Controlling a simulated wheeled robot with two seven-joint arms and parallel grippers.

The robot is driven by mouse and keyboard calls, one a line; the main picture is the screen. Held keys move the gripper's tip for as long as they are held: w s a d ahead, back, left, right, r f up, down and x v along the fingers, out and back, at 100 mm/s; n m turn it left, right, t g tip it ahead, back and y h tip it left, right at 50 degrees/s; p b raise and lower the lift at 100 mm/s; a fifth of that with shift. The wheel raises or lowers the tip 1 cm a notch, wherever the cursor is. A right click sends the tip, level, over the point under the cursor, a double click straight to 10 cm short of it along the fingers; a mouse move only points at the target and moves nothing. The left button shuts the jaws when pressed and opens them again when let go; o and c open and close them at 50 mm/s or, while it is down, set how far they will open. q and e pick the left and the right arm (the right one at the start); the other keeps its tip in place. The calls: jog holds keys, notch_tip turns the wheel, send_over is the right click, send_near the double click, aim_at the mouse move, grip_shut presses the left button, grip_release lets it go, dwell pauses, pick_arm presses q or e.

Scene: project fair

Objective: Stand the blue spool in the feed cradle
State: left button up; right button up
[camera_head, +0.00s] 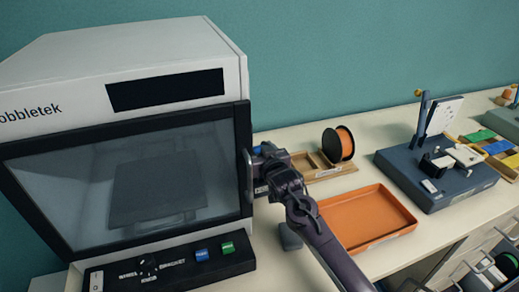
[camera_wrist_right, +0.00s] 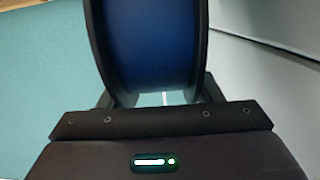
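The blue spool (camera_wrist_right: 152,45), with dark flanges and blue winding, fills the space between the fingers of my right gripper (camera_wrist_right: 158,98) in the right wrist view. The fingers lie against its two sides. In the head view my right gripper (camera_head: 264,154) is beside the printer's right edge, and only a bit of the blue spool (camera_head: 257,150) shows. The feed cradle (camera_head: 325,173) is a wooden holder with a label, just right of the gripper; its left end is hidden behind the gripper. An orange spool (camera_head: 338,145) stands upright at its right end. My left gripper is out of view.
A large white printer (camera_head: 130,60) with a dark-framed door (camera_head: 243,130) stands close on the left. An orange tray (camera_head: 368,218) lies in front of the cradle. A dark blue device (camera_head: 436,178) stands on the right of the counter, with drawers (camera_head: 455,262) below.

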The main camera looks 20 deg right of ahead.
jog(key=shift+o, duration=0.8)
jog(key=shift+r, duration=0.3)
jog(key=shift+r+p, duration=0.35)
jog(key=shift+r, duration=0.2)
jog(key=s+r+b, duration=0.1)
jog(key=s+b, duration=0.1)
jog(key=s, duration=1)
jog(key=shift+d+r, duration=0.2)
